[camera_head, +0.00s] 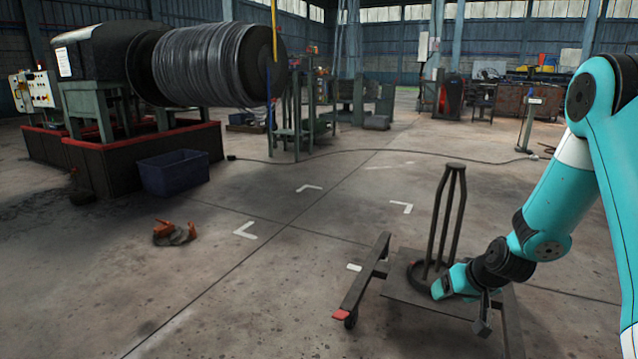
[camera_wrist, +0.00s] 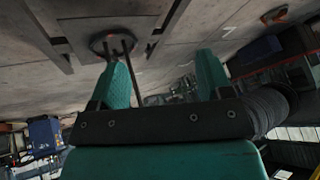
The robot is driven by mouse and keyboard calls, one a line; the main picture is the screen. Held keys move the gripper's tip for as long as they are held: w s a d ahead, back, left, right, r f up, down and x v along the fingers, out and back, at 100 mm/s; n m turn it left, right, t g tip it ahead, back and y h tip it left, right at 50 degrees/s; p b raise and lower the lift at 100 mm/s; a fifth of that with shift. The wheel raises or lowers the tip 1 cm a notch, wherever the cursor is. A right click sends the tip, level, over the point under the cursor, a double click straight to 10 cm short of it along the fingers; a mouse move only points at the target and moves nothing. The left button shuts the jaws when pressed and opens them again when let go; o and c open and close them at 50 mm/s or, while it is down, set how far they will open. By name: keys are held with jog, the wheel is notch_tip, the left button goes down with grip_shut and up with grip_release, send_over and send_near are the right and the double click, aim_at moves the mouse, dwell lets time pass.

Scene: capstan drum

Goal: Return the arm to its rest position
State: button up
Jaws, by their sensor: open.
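My teal arm comes in from the right in the head view. My gripper (camera_head: 465,300) is low in front of the wheeled cart, near the foot of the dark upright stand. In the wrist view, which looks upside down, my gripper (camera_wrist: 165,80) has its two teal fingers wide apart with nothing between them touching either one. The stand (camera_wrist: 112,45) shows behind the left finger there. In the head view the stand (camera_head: 447,215) is upright on the cart (camera_head: 395,287). I cannot tell whether my gripper touches the stand or cart.
The large capstan drum (camera_head: 210,65) stands at the back left beside a blue bin (camera_head: 172,172). An orange and grey item (camera_head: 174,233) lies on the floor. White corner marks (camera_head: 308,188) and a cable (camera_head: 380,152) lie on the floor.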

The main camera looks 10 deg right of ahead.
jog(key=s+a+r+n+g+y, duration=0.2)
jog(key=s+a+r+n, duration=0.15)
jog(key=a+r, duration=0.55)
jog(key=s+a+r+n+g+y, duration=0.15)
jog(key=s+a+r, duration=0.4)
jog(key=a, duration=0.75)
jog(key=s+a+r+n+g, duration=0.2)
jog(key=s+a+r+n, duration=0.1)
jog(key=s, duration=0.5)
jog(key=s+a+r+n+g, duration=0.1)
jog(key=s+a+r+n, duration=0.2)
jog(key=s, duration=0.6)
notch_tip(320, 180, up, 38)
jog(key=m+p, duration=0.1)
jog(key=p, duration=3.7)
jog(key=shift+w+a+r, duration=0.15)
jog(key=shift+w+a, duration=0.05)
jog(key=shift+a, duration=0.15)
